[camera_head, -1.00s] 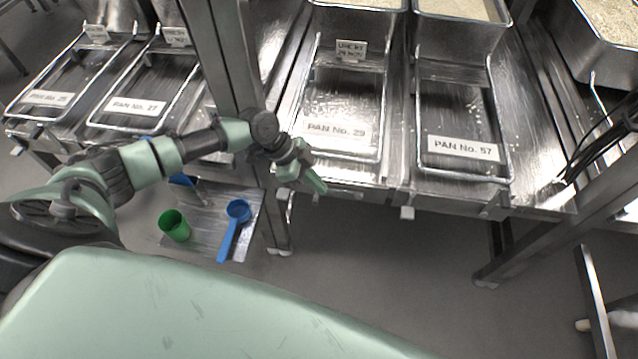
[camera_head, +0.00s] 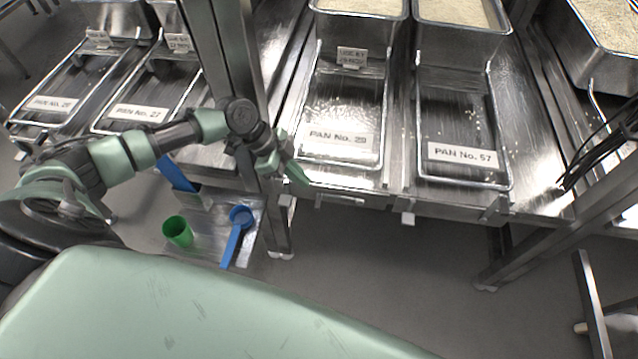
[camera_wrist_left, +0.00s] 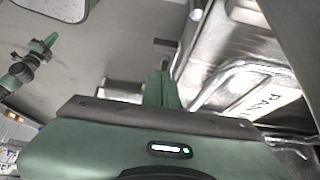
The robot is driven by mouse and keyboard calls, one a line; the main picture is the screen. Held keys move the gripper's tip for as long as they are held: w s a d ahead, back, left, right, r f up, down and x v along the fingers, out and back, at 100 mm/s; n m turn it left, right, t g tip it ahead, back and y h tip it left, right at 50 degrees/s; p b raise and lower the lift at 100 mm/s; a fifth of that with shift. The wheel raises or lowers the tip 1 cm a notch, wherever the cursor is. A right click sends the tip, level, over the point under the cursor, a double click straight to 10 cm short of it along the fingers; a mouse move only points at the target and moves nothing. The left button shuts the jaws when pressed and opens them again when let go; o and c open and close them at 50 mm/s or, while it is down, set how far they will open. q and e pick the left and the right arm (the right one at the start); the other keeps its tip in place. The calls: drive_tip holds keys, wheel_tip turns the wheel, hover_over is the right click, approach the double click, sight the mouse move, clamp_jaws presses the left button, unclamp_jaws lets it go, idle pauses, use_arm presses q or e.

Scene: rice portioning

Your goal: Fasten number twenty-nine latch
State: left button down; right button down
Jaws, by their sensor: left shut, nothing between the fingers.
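Pan No. 29 has a wire frame and a white label (camera_head: 338,138) on the steel bench. A slim metal bar (camera_head: 345,200), possibly its latch, runs along the bench's front edge below the label. I cannot tell how it is set. My left gripper (camera_head: 299,174) is shut and empty, its green tips at the left end of this front edge. In the left wrist view its fingers (camera_wrist_left: 162,88) are together, left of the wire frame (camera_wrist_left: 235,75); contact is unclear. What looks like my right gripper (camera_wrist_left: 46,46) shows small at the upper left there.
Pan No. 57's label (camera_head: 464,153) is to the right. A steel post (camera_head: 235,60) stands close behind my left wrist. A green cup (camera_head: 178,232) and a blue scoop (camera_head: 236,232) are on a low shelf. The floor before the bench is open.

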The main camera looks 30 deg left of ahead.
use_arm(q)
drive_tip(key=shift+s+a+r, duration=0.2)
drive_tip(key=shift+a, duration=0.45)
drive_tip(key=shift+s+a+r, duration=0.15)
drive_tip(key=shift+a+r, duration=0.05)
drive_tip(key=shift+a, duration=0.45)
